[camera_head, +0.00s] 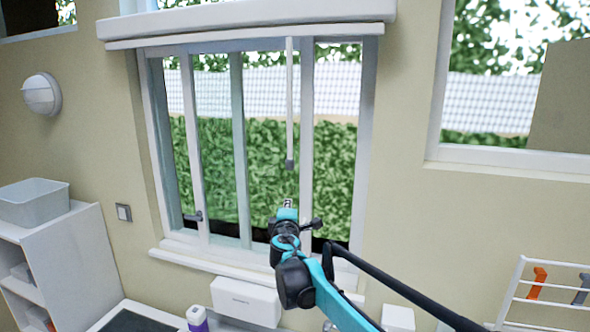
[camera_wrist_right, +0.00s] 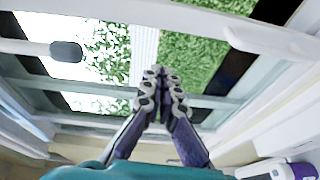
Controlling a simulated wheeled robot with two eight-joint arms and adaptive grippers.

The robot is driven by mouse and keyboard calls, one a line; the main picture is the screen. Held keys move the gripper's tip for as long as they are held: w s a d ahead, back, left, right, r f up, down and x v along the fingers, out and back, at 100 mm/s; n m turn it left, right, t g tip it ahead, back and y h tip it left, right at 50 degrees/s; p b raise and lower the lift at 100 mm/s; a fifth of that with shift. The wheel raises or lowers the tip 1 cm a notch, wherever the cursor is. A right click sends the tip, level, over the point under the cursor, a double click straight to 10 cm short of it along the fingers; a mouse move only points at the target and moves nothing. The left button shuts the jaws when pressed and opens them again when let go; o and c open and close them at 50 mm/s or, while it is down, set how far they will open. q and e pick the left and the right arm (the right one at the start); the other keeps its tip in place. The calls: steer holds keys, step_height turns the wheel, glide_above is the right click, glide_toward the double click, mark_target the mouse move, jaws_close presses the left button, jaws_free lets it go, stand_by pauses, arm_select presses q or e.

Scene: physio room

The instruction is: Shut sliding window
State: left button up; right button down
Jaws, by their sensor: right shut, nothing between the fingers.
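The sliding window (camera_head: 305,120) has a white frame and several upright bars, with hedge and fence seen through it. A small dark handle (camera_head: 193,217) sits low on a left upright. I cannot tell from the panes how far the window stands open. My right gripper (camera_head: 287,203) is shut and empty, in front of the lower right part of the window, close to the right upright bar. Its closed fingers also show in the right wrist view (camera_wrist_right: 162,78), pointing toward the window, with nothing between them. My left gripper is not in view.
A white blind wand (camera_head: 290,100) hangs just above my right gripper; its dark tip shows in the right wrist view (camera_wrist_right: 66,51). The sill (camera_head: 200,261) runs below. A white box (camera_head: 246,302), a purple-and-white bottle (camera_head: 197,318) and a white rack (camera_head: 540,300) stand lower down.

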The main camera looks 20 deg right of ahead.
mark_target(295, 186)
steer(key=shift+n, duration=0.5)
steer(key=x, duration=0.3)
steer(key=a+p+x, duration=0.1)
steer(key=x, duration=0.3)
steer(key=r+p+x, duration=0.1)
steer(key=x, duration=0.2)
steer(key=shift+w+a+r, duration=0.1)
steer(key=shift+w, duration=0.3)
steer(key=shift+w+d+p, duration=0.35)
steer(key=shift+w+p, duration=0.05)
steer(key=s+d, duration=0.2)
steer(key=shift+s+d+p, duration=0.1)
steer(key=shift+d+p, duration=0.15)
steer(key=shift+p, duration=0.1)
steer(key=shift+s+d, duration=0.15)
steer(key=shift+d, duration=0.05)
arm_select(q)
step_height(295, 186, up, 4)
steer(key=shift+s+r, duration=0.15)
arm_select(e)
steer(key=shift+a, duration=0.1)
